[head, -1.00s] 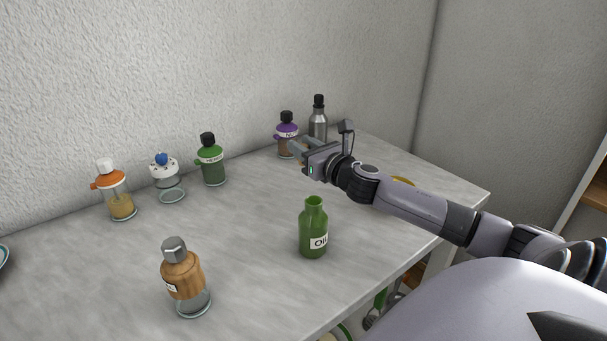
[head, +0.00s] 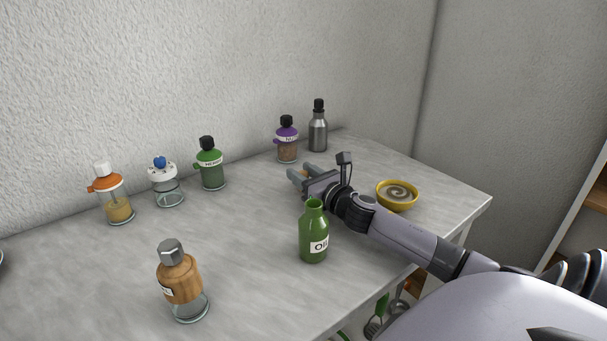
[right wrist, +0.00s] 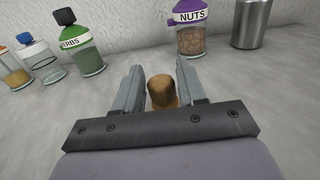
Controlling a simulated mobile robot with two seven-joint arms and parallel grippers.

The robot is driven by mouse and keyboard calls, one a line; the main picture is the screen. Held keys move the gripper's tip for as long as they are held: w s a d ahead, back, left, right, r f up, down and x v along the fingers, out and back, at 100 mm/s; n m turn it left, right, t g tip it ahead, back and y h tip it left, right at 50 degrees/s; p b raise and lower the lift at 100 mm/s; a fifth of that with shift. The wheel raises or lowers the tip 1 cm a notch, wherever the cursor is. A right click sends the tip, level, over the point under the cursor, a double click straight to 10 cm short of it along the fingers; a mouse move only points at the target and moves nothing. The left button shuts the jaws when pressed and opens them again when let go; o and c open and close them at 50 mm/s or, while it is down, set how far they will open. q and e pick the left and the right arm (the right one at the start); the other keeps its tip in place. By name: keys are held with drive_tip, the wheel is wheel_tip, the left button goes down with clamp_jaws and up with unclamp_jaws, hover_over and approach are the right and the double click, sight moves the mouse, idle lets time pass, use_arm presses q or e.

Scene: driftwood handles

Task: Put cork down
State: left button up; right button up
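The cork (right wrist: 162,92) is a small brown stopper between the two grey fingers of my right gripper (right wrist: 160,82) in the right wrist view. In the head view my right gripper (head: 304,174) is low over the table, behind the green oil bottle (head: 314,238), and the cork is mostly hidden by the fingers. The oil bottle stands upright with an open neck. Whether the cork touches the table is hard to tell. My left gripper is out of view.
On the marble table (head: 245,260) stand a wooden-topped bottle (head: 180,280), an orange-topped jar (head: 114,200), a blue-knobbed jar (head: 165,185), a herbs jar (head: 210,165), a nuts jar (head: 287,142) and a metal bottle (head: 318,130). A yellow bowl (head: 397,197) sits near the right edge.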

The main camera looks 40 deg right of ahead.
drive_tip(key=shift+o, duration=0.9)
drive_tip(key=shift+r, duration=0.2)
drive_tip(key=shift+s+a+f, duration=0.1)
drive_tip(key=shift+s+f, duration=0.05)
drive_tip(key=shift+s, duration=0.45)
drive_tip(key=shift+s+a, duration=0.2)
drive_tip(key=shift+s, duration=1.6)
drive_tip(key=shift+s+a, duration=0.2)
drive_tip(key=shift+s, duration=1.55)
drive_tip(key=shift+s+a, duration=0.2)
drive_tip(key=shift+s, duration=1.6)
